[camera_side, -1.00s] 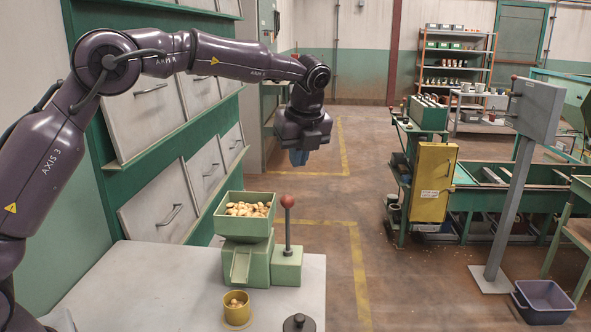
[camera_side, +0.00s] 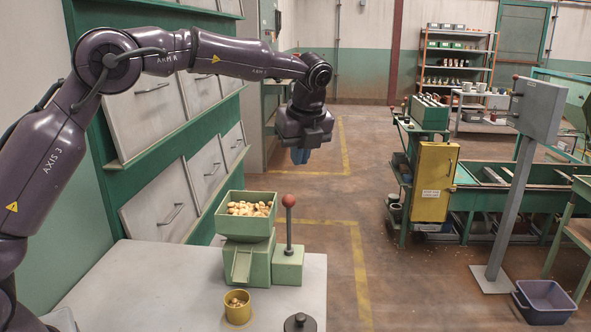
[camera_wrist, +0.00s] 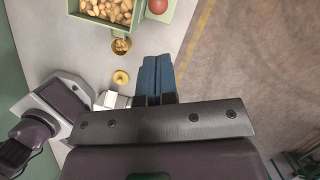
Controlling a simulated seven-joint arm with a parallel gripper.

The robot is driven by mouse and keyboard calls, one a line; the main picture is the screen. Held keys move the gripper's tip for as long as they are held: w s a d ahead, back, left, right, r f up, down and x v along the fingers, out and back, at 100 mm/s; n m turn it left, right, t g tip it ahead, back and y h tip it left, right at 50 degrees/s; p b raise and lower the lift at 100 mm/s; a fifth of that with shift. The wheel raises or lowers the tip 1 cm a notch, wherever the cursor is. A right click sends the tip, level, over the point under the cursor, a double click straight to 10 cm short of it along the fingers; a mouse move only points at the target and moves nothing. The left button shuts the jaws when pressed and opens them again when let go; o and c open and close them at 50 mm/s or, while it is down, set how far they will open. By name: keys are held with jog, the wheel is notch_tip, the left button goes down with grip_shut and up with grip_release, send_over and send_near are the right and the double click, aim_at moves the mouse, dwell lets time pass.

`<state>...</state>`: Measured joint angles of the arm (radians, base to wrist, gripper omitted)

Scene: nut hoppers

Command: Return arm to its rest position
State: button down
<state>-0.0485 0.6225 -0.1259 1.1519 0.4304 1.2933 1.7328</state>
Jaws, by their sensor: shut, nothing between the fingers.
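My gripper (camera_side: 300,156) hangs in the air at the end of my raised arm, above and beyond the work table. Its blue fingers are together with nothing between them; they also show in the wrist view (camera_wrist: 156,75). The green hopper (camera_side: 246,215) full of nuts stands on the table, below and left of my gripper in the side view. A red-knobbed lever (camera_side: 289,225) rises from the block beside it. A yellow cup (camera_side: 237,309) with some nuts in it stands in front of the hopper's chute. My gripper is apart from all of these.
A dark round weight-like object (camera_side: 299,323) sits at the table's (camera_side: 150,285) front edge. Grey drawers (camera_side: 160,205) line the green wall at left. A yellow cabinet (camera_side: 434,182) and a purple bin (camera_side: 544,300) stand at right. The floor around the gripper is open.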

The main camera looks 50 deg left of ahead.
jog(key=s+d+r+n+t+h, duration=0.1)
jog(key=s+d+n+t+h, duration=0.1)
jog(key=s+n, duration=0.8)
jog(key=s+d+r+n+t+h, duration=0.1)
jog(key=s+n, duration=1)
jog(key=s, duration=1.1)
jog(key=shift+d+r+n+t+h, duration=0.3)
jog(key=shift+d+t+h, duration=0.1)
jog(key=shift+d+t, duration=0.25)
